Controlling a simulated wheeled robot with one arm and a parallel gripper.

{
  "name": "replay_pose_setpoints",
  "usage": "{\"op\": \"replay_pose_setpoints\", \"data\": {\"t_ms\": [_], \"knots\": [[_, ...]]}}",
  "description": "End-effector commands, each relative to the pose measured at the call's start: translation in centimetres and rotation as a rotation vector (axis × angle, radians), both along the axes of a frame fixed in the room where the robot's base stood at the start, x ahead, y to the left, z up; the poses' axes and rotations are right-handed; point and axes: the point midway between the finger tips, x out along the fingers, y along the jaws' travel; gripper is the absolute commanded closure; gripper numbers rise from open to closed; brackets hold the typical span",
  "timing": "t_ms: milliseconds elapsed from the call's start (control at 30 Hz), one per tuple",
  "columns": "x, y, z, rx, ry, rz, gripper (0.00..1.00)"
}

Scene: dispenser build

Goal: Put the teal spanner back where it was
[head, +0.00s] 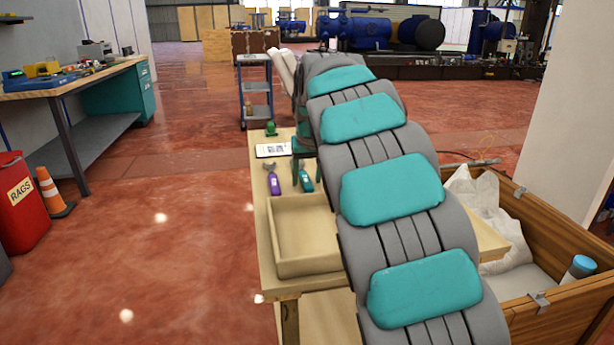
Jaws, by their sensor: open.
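The teal spanner (307,183) lies on the wooden table, right of a purple spanner (274,184). Its lower handle shows; its upper end is hidden behind my gripper and arm. My gripper (303,168) is partly in view at the far end of my arm, pointing down just above or beside the teal spanner. It is open. I cannot tell whether it touches the spanner, because my arm covers much of that spot.
An open wooden tray (282,275) sits nearer on the table. A white card (272,150) and a green object (270,129) are at its far end. A wooden crate (565,312) with white bags stands right. A workbench (70,84) and red bin (20,215) are left.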

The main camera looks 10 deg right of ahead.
Motion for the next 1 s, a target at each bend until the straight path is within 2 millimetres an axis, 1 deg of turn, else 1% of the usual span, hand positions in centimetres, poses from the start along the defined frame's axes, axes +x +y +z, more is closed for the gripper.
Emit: {"op": "replay_pose_setpoints", "data": {"t_ms": [133, 267, 400, 600, 800, 1000], "knots": [[-0.1, 0.0, 0.8, 0.000, -0.003, 0.000, 0.41], [-0.9, 0.0, 2.5, 0.000, -0.004, 0.000, 0.41], [-2.0, 0.0, 5.4, 0.001, -0.007, 0.001, 0.41], [-3.5, 0.0, 9.0, 0.000, -0.006, 0.001, 0.41], [-4.4, 0.0, 10.7, 0.001, -0.001, 0.000, 0.41], [-4.6, 0.0, 11.4, 0.001, -0.003, 0.000, 0.41]]}}
